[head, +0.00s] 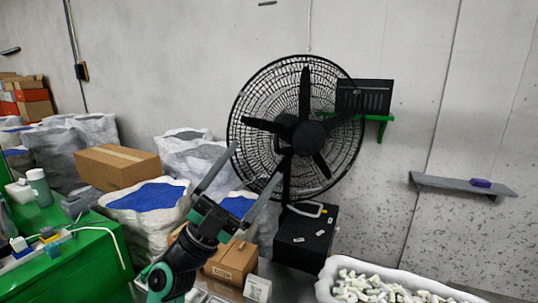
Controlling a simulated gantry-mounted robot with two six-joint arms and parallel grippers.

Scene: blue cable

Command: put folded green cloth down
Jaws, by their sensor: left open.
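My left gripper (259,160) is raised in the middle of the head view, with its arm coming up from the bottom. Its two long grey fingers are spread wide and nothing shows between them. I cannot make out a folded green cloth anywhere in this view. My right gripper is not in view.
A large black fan (322,133) stands behind the gripper. White sacks with blue granules (148,197) and a cardboard box (116,166) are to the left. A green table (75,266) with small items is at far left. A white bin of pale pieces (385,290) is lower right.

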